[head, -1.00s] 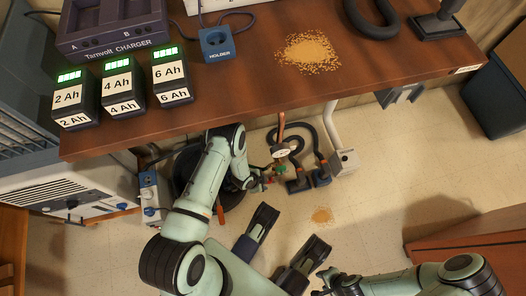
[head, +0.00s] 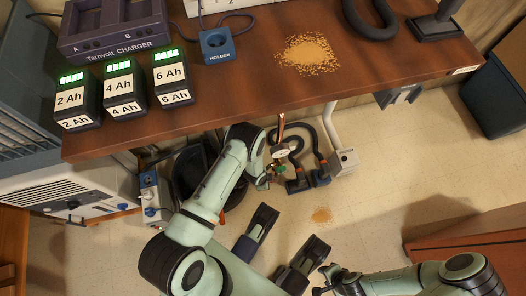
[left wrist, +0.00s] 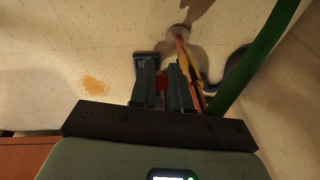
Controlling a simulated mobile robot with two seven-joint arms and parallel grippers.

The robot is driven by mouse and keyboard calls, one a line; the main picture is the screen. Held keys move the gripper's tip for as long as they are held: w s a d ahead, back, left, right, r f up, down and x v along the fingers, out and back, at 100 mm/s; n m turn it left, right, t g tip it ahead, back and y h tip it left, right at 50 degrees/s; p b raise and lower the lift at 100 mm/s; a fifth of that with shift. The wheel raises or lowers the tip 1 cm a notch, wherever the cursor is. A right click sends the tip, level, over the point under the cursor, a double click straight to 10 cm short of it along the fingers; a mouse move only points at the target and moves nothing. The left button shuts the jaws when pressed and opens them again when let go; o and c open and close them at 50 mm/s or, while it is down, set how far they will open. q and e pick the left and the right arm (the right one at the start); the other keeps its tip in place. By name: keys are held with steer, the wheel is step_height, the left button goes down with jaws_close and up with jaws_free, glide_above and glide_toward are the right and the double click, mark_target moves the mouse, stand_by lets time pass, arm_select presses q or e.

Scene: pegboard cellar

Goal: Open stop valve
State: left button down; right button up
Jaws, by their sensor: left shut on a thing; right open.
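A copper pipe (head: 281,127) with a round white gauge (head: 280,151) stands under the workbench. Small red and green valve parts (head: 279,169) show below the gauge. My left gripper (head: 263,182) reaches in there, mostly hidden by my own arm. In the left wrist view, my left gripper (left wrist: 161,72) is shut on a small red part (left wrist: 161,83), apparently the stop valve's handle. The copper pipe (left wrist: 184,58) runs beside the right finger. My right gripper (head: 326,281) is open and empty near the bottom edge, away from the valve.
The workbench (head: 230,105) overhangs the pipework. Open floor with a sawdust-like patch (head: 321,215) lies in front.

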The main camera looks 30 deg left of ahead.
arm_select(q)
steer(key=shift+w+d+r, duration=0.15)
steer(key=shift+w+r, duration=0.05)
steer(key=shift+r, duration=0.05)
arm_select(e)
steer(key=shift+s+f, duration=0.1)
arm_select(q)
steer(key=c, duration=1.1)
jaws_free()
steer(key=p+v, duration=0.1)
steer(key=v, duration=0.2)
steer(key=p+v, duration=0.1)
steer(key=v, duration=0.2)
steer(key=shift+w+d+r+p, duration=0.1)
steer(key=shift+r+p, duration=0.25)
steer(key=shift+p, duration=0.05)
steer(key=shift+r, duration=0.45)
arm_select(e)
steer(key=w+r+t, duration=0.2)
steer(key=w+r, duration=0.2)
steer(key=w, duration=0.2)
steer(key=shift+a+r, duration=0.2)
steer(key=shift+a, duration=0.2)
